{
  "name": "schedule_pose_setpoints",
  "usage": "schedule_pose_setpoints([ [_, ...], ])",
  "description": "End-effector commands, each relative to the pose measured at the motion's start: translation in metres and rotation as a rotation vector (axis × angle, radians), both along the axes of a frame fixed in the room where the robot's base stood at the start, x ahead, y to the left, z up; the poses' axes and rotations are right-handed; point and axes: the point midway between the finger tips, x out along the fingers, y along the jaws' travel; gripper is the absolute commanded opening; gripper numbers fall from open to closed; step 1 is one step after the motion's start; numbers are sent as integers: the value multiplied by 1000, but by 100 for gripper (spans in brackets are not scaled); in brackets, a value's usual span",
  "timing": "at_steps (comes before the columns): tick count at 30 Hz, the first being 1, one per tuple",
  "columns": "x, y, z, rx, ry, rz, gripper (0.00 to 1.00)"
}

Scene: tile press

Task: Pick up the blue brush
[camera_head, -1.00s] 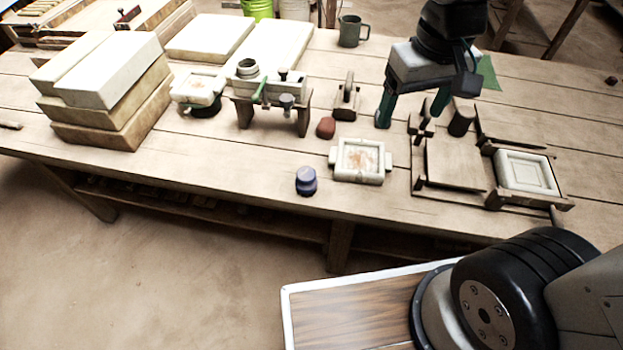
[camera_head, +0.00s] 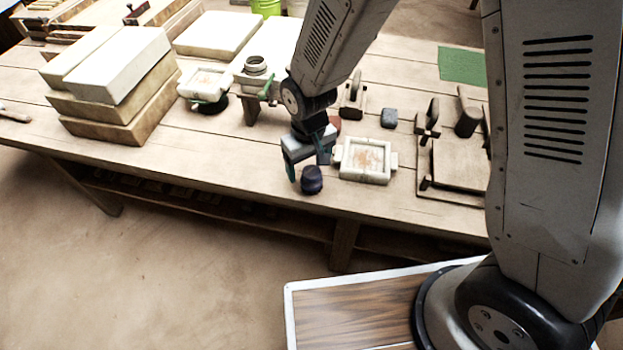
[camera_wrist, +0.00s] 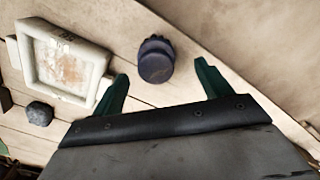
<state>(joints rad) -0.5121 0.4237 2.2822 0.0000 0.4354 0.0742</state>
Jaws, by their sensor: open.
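The blue brush (camera_head: 311,180) is a small, round, dark blue piece with a knob on top, standing near the table's front edge. In the wrist view the brush (camera_wrist: 155,60) lies between the directions of the two fingers, a little beyond their tips, with a scalloped edge. My gripper (camera_head: 308,167) is open, pointing down just above and around the brush in the head view.
A white square mould (camera_head: 365,160) with a stained inside sits right of the brush. A blue-grey block (camera_head: 388,118) lies behind it. A wooden press frame (camera_head: 455,170) stands further right, partly hidden by my arm. Stacked slabs (camera_head: 112,85) fill the left. The table front at left is clear.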

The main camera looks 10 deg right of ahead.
Motion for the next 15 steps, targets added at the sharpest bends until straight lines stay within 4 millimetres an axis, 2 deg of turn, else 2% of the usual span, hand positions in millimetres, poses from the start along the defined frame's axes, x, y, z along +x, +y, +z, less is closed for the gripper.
schedule_pose_setpoints([
  [9, 1, -6, -44, -1, 3, -1, 77],
  [15, 2, -5, -52, 0, 0, -1, 77],
])
